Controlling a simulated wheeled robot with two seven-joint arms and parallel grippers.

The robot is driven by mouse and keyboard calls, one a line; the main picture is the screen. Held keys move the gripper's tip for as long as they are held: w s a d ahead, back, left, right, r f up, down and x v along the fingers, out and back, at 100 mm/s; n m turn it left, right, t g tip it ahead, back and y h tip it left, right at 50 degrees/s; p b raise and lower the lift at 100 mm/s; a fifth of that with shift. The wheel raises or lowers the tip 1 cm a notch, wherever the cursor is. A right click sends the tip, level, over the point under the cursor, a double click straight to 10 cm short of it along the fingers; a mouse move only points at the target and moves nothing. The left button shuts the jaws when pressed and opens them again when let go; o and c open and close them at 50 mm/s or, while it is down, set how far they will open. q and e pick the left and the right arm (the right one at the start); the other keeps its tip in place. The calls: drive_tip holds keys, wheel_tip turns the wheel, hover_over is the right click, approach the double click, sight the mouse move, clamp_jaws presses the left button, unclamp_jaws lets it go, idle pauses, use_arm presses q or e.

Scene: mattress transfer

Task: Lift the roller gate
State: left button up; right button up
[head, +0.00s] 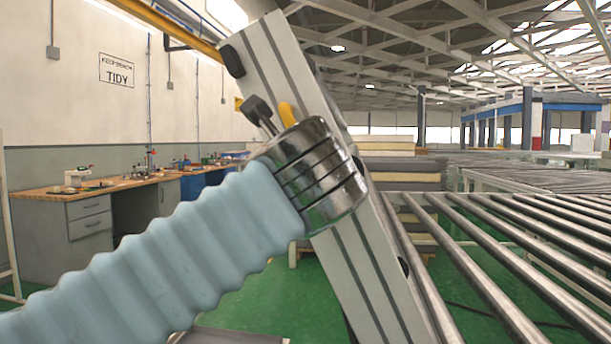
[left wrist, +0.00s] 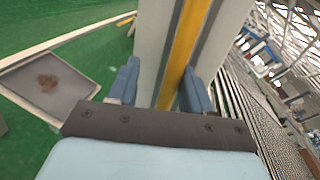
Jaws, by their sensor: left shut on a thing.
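A pale grey rail with dark grooves, which looks like the side of the roller gate (head: 375,270), slants across the head view from upper left to lower right. A yellow bar (head: 288,113) shows on it beside my metal wrist. My left gripper (head: 270,115) is at the upper part of this rail, its fingers partly hidden by the wrist. In the left wrist view, the blue fingers of the left gripper (left wrist: 160,88) sit on either side of the yellow bar (left wrist: 185,50) and are shut on it. My right gripper is not in view.
A roller conveyor (head: 490,285) fills the right side. Stacked mattresses (head: 403,165) stand behind the rail. A workbench (head: 75,195) lines the left wall. A grey tray (left wrist: 75,98) with a brown patch lies on the green floor, which is clear around the bench.

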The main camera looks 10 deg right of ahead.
use_arm(q)
drive_tip(key=s+a+r, duration=0.1)
drive_tip(key=s+a, duration=0.1)
drive_tip(key=s, duration=1)
drive_tip(key=shift+b, duration=0.3)
